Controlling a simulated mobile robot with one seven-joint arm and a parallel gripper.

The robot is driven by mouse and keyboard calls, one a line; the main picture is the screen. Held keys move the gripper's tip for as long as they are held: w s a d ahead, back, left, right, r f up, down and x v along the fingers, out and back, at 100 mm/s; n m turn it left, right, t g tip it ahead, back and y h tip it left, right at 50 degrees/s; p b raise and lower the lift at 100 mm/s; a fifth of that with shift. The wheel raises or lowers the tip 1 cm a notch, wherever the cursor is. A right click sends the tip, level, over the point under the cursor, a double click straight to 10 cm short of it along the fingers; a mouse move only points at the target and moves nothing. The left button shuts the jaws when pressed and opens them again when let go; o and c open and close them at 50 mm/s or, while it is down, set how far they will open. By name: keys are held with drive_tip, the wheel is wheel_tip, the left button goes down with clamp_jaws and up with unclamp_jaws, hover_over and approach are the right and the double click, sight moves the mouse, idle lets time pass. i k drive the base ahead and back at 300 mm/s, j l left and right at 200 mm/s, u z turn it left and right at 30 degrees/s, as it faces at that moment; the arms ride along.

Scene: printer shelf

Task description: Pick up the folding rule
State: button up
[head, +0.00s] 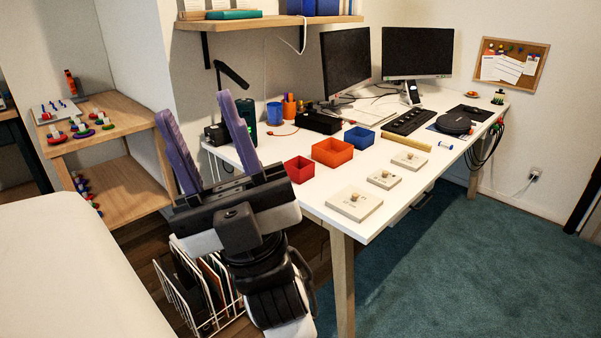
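A long, flat yellow bar, which looks like the folding rule (406,141), lies on the white desk. It is behind the square plates with knobs and in front of the black keyboard. My gripper (194,106) is in the left half of the view, pointing up, with its two purple fingers wide apart and nothing between them. It is off the desk's left end, well away from the yellow bar. The bar is fully visible.
On the desk (335,193) stand red (299,169) and orange (332,152) bins, a blue bin (359,137), several knobbed plates (354,203), a keyboard (408,122) and two monitors. A wooden shelf (120,122) stands left. A wire rack (190,290) is below my gripper.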

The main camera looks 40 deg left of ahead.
sight(404, 143)
drive_tip(key=u, duration=1.3)
drive_tip(key=i+l+z, duration=0.8)
drive_tip(key=i+l+u, duration=0.1)
drive_tip(key=i+l, duration=0.15)
drive_tip(key=i, duration=0.15)
drive_tip(key=i+l+u, duration=0.1)
drive_tip(key=i+l, duration=0.2)
drive_tip(key=i+l+u, duration=0.4)
drive_tip(key=i+l, duration=0.1)
drive_tip(key=i, duration=0.1)
